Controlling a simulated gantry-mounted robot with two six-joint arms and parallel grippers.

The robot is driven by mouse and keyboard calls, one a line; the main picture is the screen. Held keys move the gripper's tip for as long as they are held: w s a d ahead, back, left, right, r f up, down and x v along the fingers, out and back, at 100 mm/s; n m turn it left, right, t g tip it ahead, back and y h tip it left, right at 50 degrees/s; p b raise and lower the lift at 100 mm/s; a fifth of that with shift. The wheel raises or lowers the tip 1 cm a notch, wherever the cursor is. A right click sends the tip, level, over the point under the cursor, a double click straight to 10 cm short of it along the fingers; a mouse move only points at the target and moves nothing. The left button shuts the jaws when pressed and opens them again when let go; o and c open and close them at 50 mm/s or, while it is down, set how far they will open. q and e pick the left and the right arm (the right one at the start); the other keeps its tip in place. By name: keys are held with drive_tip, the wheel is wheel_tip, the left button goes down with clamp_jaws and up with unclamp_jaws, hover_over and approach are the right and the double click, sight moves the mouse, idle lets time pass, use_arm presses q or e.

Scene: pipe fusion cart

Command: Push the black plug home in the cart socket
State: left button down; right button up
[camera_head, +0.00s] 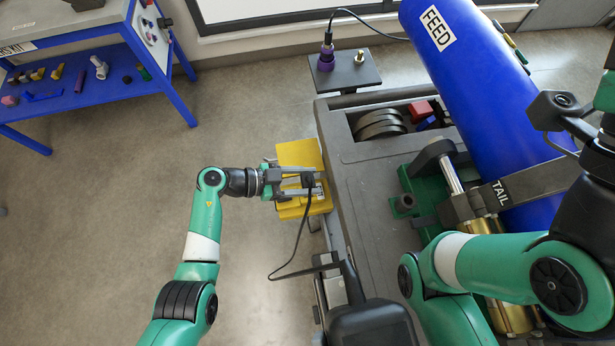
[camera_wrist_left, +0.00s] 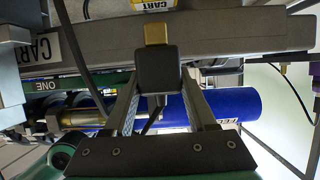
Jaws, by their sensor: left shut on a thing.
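The black plug (camera_head: 308,180) is between the fingers of my left gripper (camera_head: 312,187) at the left side of the grey cart (camera_head: 375,220). I cannot tell whether this end touches the cart. The socket opening is not clearly visible. A black cable (camera_head: 294,250) runs down from the plug. My right gripper is not identifiable; only right arm links show.
A yellow block (camera_head: 300,155) is below and behind my left gripper. A blue pipe marked FEED (camera_head: 480,90) lies over the cart. A small stand (camera_head: 348,72) with a purple connector (camera_head: 326,60) is at the back. A blue workbench (camera_head: 90,65) is far left; floor between is clear.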

use_arm(q)
drive_tip(key=shift+f+b, duration=1.5)
drive_tip(key=shift+f, duration=1.15)
drive_tip(key=shift+f, duration=0.45)
drive_tip(key=shift+c, duration=0.7)
unclamp_jaws()
